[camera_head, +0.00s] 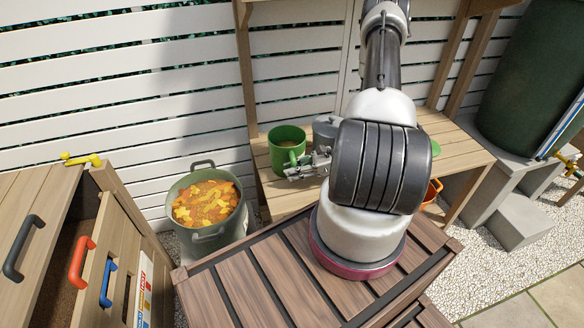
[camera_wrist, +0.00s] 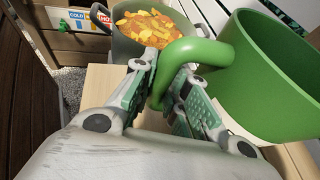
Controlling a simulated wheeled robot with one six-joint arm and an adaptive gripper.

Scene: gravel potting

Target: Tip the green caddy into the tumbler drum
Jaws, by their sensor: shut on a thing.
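The green caddy (camera_head: 287,136) is a round, mug-like pot with a side handle, upright over the left end of the wooden bench. In the wrist view, my gripper (camera_wrist: 172,85) is shut on the green handle, and the caddy's wall (camera_wrist: 265,95) fills the right. A grey-green drum-like pot (camera_head: 206,238) with two handles stands left of the bench, holding orange and yellow pieces; it also shows in the wrist view (camera_wrist: 125,50).
A grey pot (camera_head: 326,128) stands close right of the caddy on the bench (camera_head: 452,150). An orange pot (camera_head: 432,192) is partly hidden by my arm. A wooden cabinet (camera_head: 122,225) with coloured handles is at left. A large dark green barrel (camera_head: 530,75) stands at right.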

